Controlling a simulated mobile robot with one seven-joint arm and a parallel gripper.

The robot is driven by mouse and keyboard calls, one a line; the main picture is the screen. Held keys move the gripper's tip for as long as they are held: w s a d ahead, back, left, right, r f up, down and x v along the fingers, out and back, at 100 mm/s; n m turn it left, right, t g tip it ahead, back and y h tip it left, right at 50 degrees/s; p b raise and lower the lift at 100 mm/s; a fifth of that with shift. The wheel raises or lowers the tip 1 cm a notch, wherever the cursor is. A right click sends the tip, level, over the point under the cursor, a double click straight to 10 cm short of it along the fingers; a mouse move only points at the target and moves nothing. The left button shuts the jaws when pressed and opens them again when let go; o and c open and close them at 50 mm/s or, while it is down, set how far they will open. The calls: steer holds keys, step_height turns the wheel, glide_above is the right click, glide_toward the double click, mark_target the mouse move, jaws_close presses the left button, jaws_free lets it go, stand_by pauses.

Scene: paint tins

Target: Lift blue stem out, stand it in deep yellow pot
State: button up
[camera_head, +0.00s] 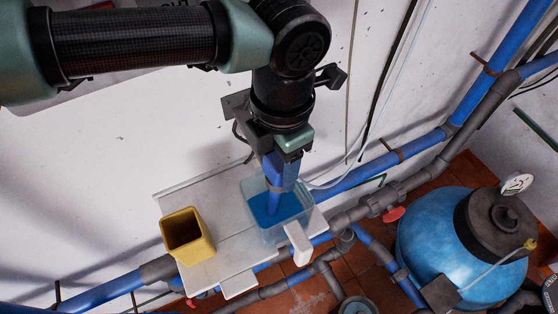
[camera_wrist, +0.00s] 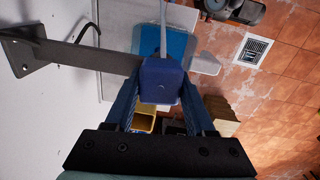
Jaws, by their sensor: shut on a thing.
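My gripper (camera_head: 281,168) is above a clear tub (camera_head: 259,238) of blue paint and is shut on the blue stem (camera_head: 273,201). In the wrist view, the stem's blue block-like top (camera_wrist: 160,82) sits between my two fingers, with a thin pale rod (camera_wrist: 163,25) beyond it. The stem's lower part overlaps the tub's blue paint (camera_wrist: 176,43); I cannot tell whether its end touches the paint. The deep yellow pot (camera_head: 204,240) stands upright and open on the left of the shelf, apart from my gripper. Part of it shows between my fingers in the wrist view (camera_wrist: 143,122).
The pale shelf (camera_head: 222,196) is against a white wall and has bare room between pot and tub. A white block (camera_head: 298,243) is at the tub's front. Blue pipes (camera_head: 355,182) run alongside. A blue tank (camera_head: 430,240) stands right.

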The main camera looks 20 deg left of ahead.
jaws_close()
step_height(320, 180, up, 13)
steer(key=p, duration=0.7)
stand_by(2.1)
steer(key=shift+a+r, duration=0.1)
steer(key=shift+r, duration=0.05)
steer(key=shift+r, duration=2.55)
steer(key=r+p, duration=0.1)
steer(key=r, duration=0.1)
steer(key=r+p, duration=0.1)
steer(key=r, duration=0.1)
steer(key=shift+d+p, duration=0.25)
steer(key=shift+p, duration=0.05)
